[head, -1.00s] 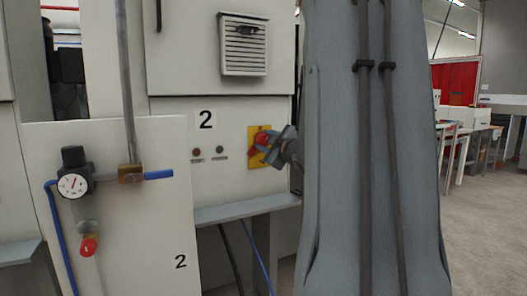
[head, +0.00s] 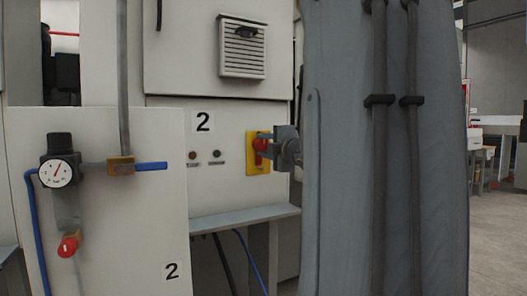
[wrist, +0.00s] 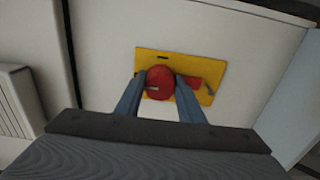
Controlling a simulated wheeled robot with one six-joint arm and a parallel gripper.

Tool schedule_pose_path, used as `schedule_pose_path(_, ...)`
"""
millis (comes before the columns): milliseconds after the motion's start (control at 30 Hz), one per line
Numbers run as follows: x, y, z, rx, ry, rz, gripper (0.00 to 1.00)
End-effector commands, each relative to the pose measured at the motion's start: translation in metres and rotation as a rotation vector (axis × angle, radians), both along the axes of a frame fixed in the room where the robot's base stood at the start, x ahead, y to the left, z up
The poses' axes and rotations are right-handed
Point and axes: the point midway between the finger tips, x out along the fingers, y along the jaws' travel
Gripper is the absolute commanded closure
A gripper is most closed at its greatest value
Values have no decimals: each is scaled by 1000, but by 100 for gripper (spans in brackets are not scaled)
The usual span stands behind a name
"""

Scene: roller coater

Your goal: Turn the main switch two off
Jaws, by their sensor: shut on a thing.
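In the wrist view the red handle (wrist: 160,82) sits between the two fingers of my gripper (wrist: 160,88), in front of the yellow plate (wrist: 146,60). The fingers are shut on the handle. Part of the handle sticks out to the right past the right finger. The fingers hide some of it.
Two small indicators (head: 204,156) sit left of the switch. A vent (head: 242,48) is above, and a grey ledge (head: 243,219) runs below. A front panel at left carries a pressure gauge (head: 58,173) and a red-handled valve (head: 69,246). Open floor (head: 490,230) lies at right.

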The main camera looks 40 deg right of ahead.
Motion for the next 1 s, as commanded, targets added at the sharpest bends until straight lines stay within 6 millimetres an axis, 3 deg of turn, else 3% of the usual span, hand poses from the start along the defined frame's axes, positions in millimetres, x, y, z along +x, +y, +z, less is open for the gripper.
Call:
schedule_pose_path(500,0,1,-1,-18,6,1,87)
schedule_pose_path(533,0,1,-1,-18,6,1,62)
schedule_pose_path(633,0,0,-1,-18,6,1,46)
schedule_pose_path(1000,-6,1,0,-18,5,-1,46)
